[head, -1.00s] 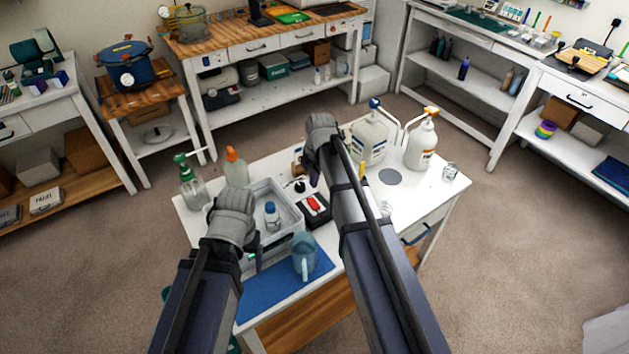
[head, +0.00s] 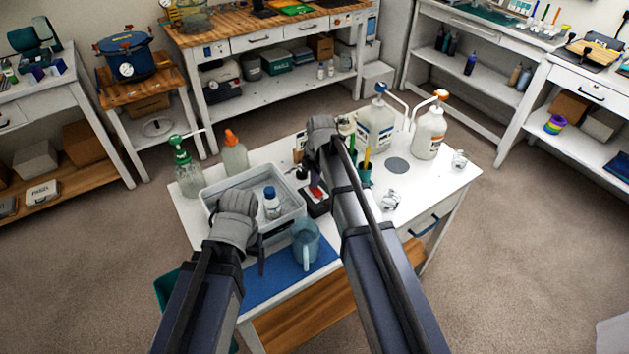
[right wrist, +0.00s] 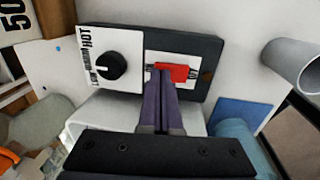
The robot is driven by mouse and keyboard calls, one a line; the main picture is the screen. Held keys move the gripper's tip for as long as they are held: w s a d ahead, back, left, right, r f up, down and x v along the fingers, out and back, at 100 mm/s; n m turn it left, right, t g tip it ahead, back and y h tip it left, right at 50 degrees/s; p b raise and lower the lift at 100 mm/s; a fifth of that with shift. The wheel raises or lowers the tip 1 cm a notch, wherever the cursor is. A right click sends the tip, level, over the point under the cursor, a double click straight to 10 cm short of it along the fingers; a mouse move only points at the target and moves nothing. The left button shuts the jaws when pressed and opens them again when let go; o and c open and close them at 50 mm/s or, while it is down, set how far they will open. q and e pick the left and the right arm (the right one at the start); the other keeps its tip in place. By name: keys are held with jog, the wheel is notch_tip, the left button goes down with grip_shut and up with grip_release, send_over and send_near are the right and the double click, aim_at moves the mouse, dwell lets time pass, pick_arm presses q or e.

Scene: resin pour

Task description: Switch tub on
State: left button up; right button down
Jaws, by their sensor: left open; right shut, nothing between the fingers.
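The grey tub (head: 232,180) stands on the white table with a blue-capped bottle (head: 272,206) in it. Its black control box (head: 318,207) sits at the tub's right side. In the right wrist view the box carries a white panel with a black dial (right wrist: 112,66) and a red switch (right wrist: 180,72). My right gripper (right wrist: 164,78) is shut and empty, its tips at the switch's edge and partly covering it; I cannot tell if they press it. In the head view that gripper (head: 316,180) is over the box. My left gripper (head: 254,256) is open and empty near the tub's front.
A blue jug (head: 306,244) stands on the blue mat (head: 265,289) in front of the tub. Pump bottles stand behind left (head: 188,172) and back right (head: 429,135). A cup with sticks (head: 365,174) is close to my right arm. The table's right end is mostly clear.

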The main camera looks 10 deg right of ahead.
pick_arm(q)
jog(key=shift+f, duration=0.3)
pick_arm(e)
jog(key=shift+w+a+f+g, duration=0.1)
jog(key=shift+w+f+g, duration=0.2)
jog(key=shift+f, duration=0.05)
pick_arm(q)
jog(key=shift+r, duration=0.15)
pick_arm(e)
jog(key=shift+s+r, duration=0.2)
jog(key=shift+s, duration=0.1)
pick_arm(q)
jog(key=shift+r, duration=0.15)
pick_arm(e)
jog(key=shift+s+d+r, duration=0.1)
jog(key=shift+s+d, duration=0.2)
jog(key=shift+s, duration=0.4)
jog(key=shift+r, duration=0.1)
